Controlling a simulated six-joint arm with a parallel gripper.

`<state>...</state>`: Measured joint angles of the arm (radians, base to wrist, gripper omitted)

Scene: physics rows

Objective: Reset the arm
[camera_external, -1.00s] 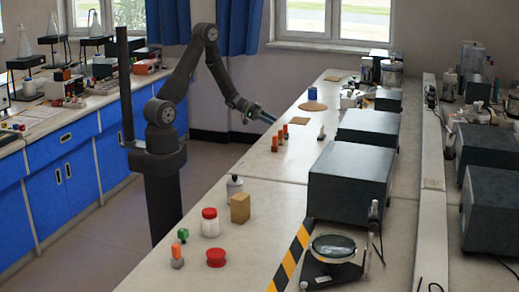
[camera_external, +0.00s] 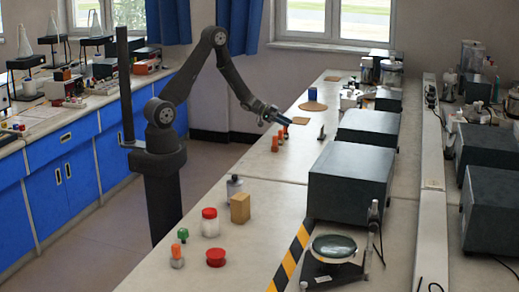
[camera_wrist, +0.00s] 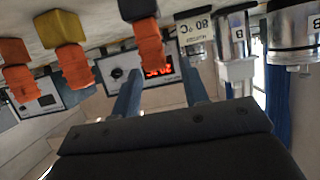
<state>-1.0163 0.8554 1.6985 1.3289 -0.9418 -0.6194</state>
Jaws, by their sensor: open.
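My gripper (camera_external: 284,120) is in the air above the long light bench, close to two small orange-topped items (camera_external: 275,144) standing on it. The wrist view looks upside down. It shows several orange pieces (camera_wrist: 149,45) near the fingers, a box with a red lit display (camera_wrist: 157,71) behind, and metal cylinders (camera_wrist: 236,45) to the right, one marked 80 °C. I cannot tell whether the fingers touch anything.
Dark grey boxes (camera_external: 350,178) stand right of the gripper along the bench. At the near end are a red-lidded jar (camera_external: 210,222), a tan block (camera_external: 240,208), a red lid (camera_external: 216,257) and a round glass dish (camera_external: 334,246). Open air lies left of the bench.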

